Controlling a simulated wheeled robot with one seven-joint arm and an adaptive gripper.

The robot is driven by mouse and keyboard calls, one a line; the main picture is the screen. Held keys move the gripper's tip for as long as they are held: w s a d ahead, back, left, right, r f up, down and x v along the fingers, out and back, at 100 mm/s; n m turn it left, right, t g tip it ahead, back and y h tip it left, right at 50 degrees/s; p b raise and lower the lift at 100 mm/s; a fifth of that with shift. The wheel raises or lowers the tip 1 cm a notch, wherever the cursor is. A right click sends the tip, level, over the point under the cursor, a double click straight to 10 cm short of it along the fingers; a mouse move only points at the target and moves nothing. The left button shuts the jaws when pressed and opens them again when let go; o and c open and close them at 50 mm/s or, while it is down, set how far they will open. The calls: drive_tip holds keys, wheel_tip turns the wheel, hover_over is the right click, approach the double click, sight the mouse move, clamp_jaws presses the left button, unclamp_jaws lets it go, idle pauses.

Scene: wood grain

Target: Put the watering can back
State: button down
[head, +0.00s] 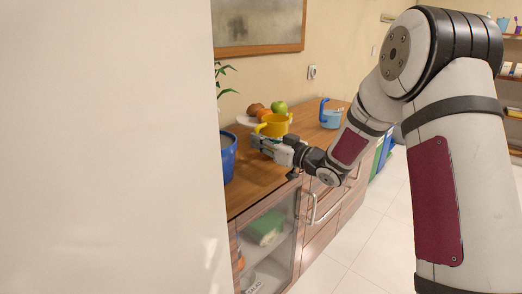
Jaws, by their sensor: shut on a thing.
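A yellow vessel (275,125) with a curved part at its left, which looks like the watering can, is at the wooden counter (262,174). My gripper (257,141) reaches in from the right and is shut on its near side. The fingers are small here and partly hide the vessel's lower part. I cannot tell whether its base touches the counter. A blue vessel (331,117) with an upright handle stands farther right on the counter, apart from my gripper.
A blue pot (229,158) with a plant stands at the counter's left, partly hidden by a white surface (110,150). Behind the yellow vessel are a green apple (280,107) and brown round items (256,109) on a pale plate. Glass-fronted cabinets (264,240) lie below.

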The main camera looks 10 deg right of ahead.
drive_tip(key=shift+f, duration=1.1)
drive_tip(key=shift+f+b, duration=0.15)
drive_tip(key=shift+b, duration=0.2)
drive_tip(key=c, duration=1.6)
unclamp_jaws()
drive_tip(key=shift+c, duration=0.2)
